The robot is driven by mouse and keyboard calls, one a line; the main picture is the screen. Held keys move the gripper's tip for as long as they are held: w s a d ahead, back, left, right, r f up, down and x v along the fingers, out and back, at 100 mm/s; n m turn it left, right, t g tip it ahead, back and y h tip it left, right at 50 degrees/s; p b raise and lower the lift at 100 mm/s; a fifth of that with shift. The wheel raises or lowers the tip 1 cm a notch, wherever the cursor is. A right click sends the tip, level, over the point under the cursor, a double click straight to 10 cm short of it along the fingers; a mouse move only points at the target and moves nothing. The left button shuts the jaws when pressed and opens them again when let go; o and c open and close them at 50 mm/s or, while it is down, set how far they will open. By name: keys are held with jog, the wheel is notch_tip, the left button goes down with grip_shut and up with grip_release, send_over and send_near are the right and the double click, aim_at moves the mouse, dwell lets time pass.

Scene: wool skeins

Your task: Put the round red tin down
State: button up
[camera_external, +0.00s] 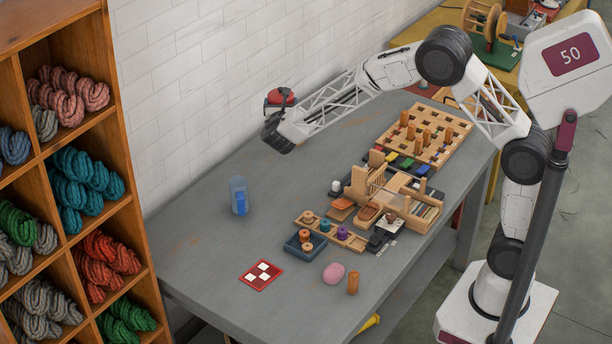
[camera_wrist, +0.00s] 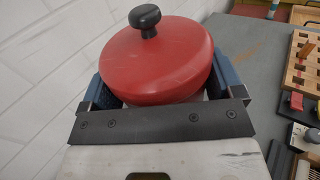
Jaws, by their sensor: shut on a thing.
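The round red tin (camera_wrist: 158,62) has a black knob on its lid. It fills the middle of the wrist view, held between the two blue fingers of my gripper (camera_wrist: 165,88). In the external view the tin (camera_external: 281,96) shows small at the end of my arm. My gripper (camera_external: 279,104) is raised above the far side of the grey table (camera_external: 200,290), near the white brick wall. The tin is clear of the table. Its underside is hidden by the gripper in the wrist view.
A blue translucent cup (camera_external: 239,196) stands on the left of the table. A red mat with white squares (camera_external: 261,274) and a pink ball (camera_external: 333,273) lie nearer the front. Wooden trays and a peg board (camera_external: 425,135) crowd the right. The table's back left is bare.

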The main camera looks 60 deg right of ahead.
jog(key=s+a+n+t+y, duration=0.2)
jog(key=s+a+n+y, duration=0.3)
jog(key=a, duration=0.8)
jog(key=s+a+n+t+y, duration=0.4)
jog(key=a+y, duration=0.3)
jog(key=a, duration=0.6)
jog(key=s+a+n+t+y, duration=0.1)
jog(key=s+a+n+y, duration=0.45)
jog(key=a, duration=0.85)
notch_tip(320, 180, down, 18)
jog(key=m+y, duration=0.1)
jog(key=shift+s+d+f, duration=0.15)
jog(key=shift+d, duration=0.1)
jog(key=w+a, duration=0.2)
jog(key=w, duration=0.2)
jog(key=w+a+f, duration=0.1)
jog(key=w+a, duration=0.1)
jog(key=w, duration=0.3)
jog(key=w+a, duration=0.3)
jog(key=w, duration=0.2)
jog(key=shift+w+f, duration=0.2)
jog(key=shift+f, duration=1.75)
